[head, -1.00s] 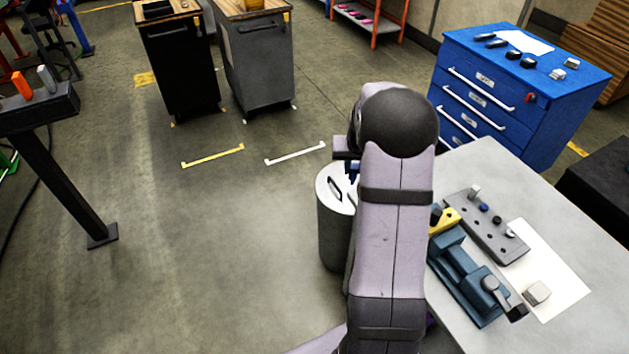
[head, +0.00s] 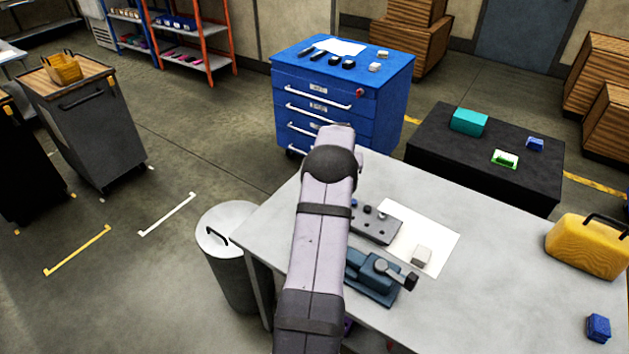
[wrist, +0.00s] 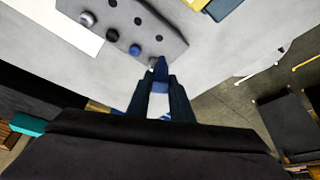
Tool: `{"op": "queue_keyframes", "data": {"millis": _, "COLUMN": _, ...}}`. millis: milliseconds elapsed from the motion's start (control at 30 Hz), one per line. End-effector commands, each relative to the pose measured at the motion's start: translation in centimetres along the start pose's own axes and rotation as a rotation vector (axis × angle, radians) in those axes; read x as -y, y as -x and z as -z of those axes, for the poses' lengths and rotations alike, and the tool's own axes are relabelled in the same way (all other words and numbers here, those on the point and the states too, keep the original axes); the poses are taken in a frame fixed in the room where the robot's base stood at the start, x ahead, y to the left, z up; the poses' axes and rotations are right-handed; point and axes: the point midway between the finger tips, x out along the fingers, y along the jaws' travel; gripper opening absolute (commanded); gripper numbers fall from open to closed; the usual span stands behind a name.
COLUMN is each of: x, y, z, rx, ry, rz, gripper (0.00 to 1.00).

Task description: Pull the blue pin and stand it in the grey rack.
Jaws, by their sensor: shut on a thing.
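In the wrist view my gripper (wrist: 161,92) is shut on a blue pin (wrist: 160,76), whose dark blue end sticks out beyond the fingertips. The grey rack (wrist: 160,25) lies just past the fingertips, seen from above. It bears a row of pins: silver, black and blue, with a pale top partly hidden beside the held pin. A second row shows open dark holes. I cannot tell the height of the held pin over the rack. In the head view the rack (head: 372,233) is partly behind my arm, and my gripper is hidden.
A blue-grey vise (head: 372,283) stands on the table in front of the rack. A yellow piece (wrist: 196,4) shows at the wrist view's top. A yellow case (head: 588,246) stands at the table's right.

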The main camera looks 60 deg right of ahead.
Motion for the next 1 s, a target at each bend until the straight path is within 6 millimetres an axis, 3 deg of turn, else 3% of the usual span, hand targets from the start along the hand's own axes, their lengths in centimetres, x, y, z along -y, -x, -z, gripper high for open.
{"op": "queue_keyframes", "data": {"millis": 133, "x": -1.0, "y": -0.1, "z": 0.1, "rx": 0.000, "ry": -0.013, "rz": -0.005, "gripper": 0.00}}
{"op": "queue_keyframes", "data": {"millis": 467, "x": -1.0, "y": -0.7, "z": -0.1, "rx": 0.000, "ry": -0.013, "rz": -0.005, "gripper": 0.00}}
{"op": "queue_keyframes", "data": {"millis": 1000, "x": -1.0, "y": -4.6, "z": -1.8, "rx": 0.000, "ry": -0.012, "rz": -0.005, "gripper": 0.00}}
